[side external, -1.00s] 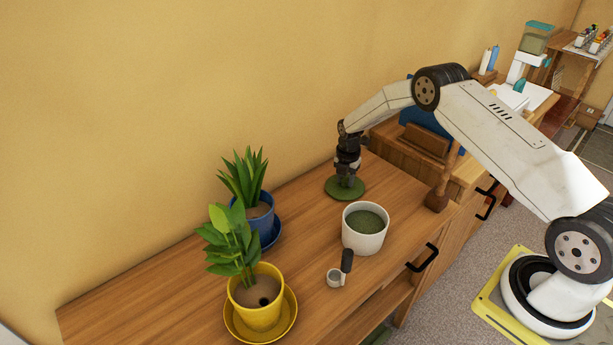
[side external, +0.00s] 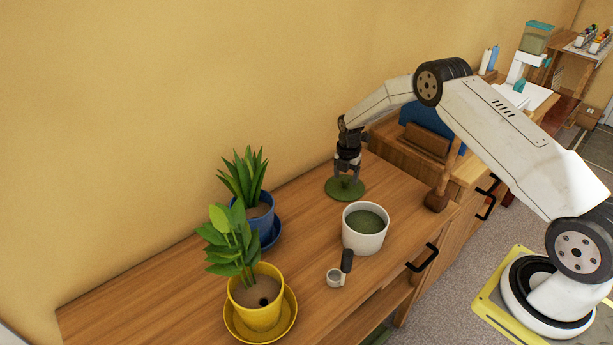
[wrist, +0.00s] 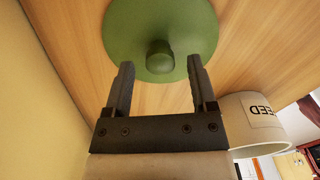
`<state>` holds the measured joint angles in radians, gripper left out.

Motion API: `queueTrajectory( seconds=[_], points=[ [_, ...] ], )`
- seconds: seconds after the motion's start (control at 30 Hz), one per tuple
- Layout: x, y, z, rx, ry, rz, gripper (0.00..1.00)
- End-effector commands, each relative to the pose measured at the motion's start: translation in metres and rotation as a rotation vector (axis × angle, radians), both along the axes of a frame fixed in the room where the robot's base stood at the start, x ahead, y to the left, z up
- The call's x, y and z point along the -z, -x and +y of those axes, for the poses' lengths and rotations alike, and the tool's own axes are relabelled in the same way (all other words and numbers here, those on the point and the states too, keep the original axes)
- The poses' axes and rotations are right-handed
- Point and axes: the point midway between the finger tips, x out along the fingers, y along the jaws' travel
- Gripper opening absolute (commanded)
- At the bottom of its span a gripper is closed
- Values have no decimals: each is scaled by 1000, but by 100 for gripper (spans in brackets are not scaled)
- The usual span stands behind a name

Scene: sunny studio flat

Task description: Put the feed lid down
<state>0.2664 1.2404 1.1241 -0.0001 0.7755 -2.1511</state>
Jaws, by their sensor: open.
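The feed lid is a round green disc with a knob (side external: 336,190), lying flat on the wooden counter behind the feed crock. It also shows at the top of the wrist view (wrist: 190,32). My gripper (side external: 347,174) is just above the lid. In the wrist view its two fingers (wrist: 159,85) are spread apart, one on each side of the knob, with gaps to it. The white feed crock (side external: 364,241) stands uncovered with green-grey feed inside. Its side with the letters "EED" shows in the wrist view (wrist: 240,128).
A small scoop (side external: 336,278) with a dark handle lies in front of the crock. A blue-potted plant (side external: 262,222) and a yellow-potted plant (side external: 257,312) stand to the left. A wall runs behind. A wooden stand with a blue item (side external: 428,118) is at the right.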

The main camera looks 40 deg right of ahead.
Motion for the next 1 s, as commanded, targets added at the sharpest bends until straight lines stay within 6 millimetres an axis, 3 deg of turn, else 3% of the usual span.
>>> queueTrajectory(
  seconds=[0.6, 0.8, 1.0],
  points=[
    [-87, 0, 0, 0, 1, -1, 73],
    [-103, 0, 0, 0, 0, 1, 73],
    [-107, 0, 0, 0, 0, 1, 73]
  ],
)
